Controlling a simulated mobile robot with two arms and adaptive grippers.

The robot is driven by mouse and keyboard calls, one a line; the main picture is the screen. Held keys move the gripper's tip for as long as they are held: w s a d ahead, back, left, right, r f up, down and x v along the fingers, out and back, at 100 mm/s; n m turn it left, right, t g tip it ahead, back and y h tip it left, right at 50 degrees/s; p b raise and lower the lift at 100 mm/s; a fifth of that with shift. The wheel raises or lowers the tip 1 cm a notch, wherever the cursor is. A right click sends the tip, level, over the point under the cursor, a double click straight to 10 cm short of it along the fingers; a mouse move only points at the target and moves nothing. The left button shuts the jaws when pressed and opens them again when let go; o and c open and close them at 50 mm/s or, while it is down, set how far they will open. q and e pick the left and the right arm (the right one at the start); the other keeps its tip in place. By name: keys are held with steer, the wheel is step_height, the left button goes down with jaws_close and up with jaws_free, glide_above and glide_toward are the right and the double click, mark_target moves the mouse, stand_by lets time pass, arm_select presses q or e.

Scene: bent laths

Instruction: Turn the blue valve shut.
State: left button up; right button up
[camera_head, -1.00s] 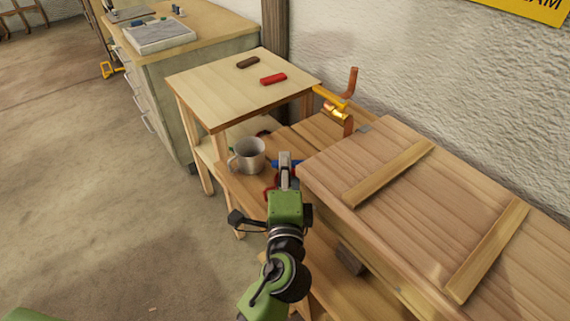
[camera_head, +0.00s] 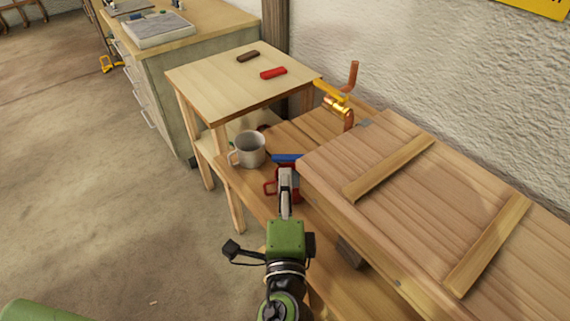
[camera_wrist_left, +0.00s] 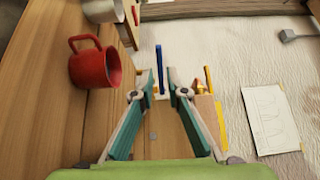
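The blue valve handle (camera_head: 287,158) shows as a short flat bar beside the near left end of the large wooden chest. In the left wrist view the blue handle (camera_wrist_left: 158,58) is a narrow upright bar, seen between and beyond my fingertips. My left gripper (camera_head: 287,175) is just on the near side of the handle. In the left wrist view my left gripper (camera_wrist_left: 161,84) has its fingers apart, with no clear contact on the handle. The valve's body is mostly hidden. My right gripper is not in view.
A red mug (camera_wrist_left: 92,66) stands beside my left gripper, and a grey mug (camera_head: 248,149) is behind it. A yellow-handled valve on a copper pipe (camera_head: 341,107) is farther back by the wall. The wooden chest (camera_head: 400,205) blocks the right side.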

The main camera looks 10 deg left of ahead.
arm_select(q)
steer(key=shift+s+d, duration=0.2)
steer(key=shift+s, duration=0.9)
steer(key=shift+s+d, duration=0.15)
steer(key=shift+s, duration=0.95)
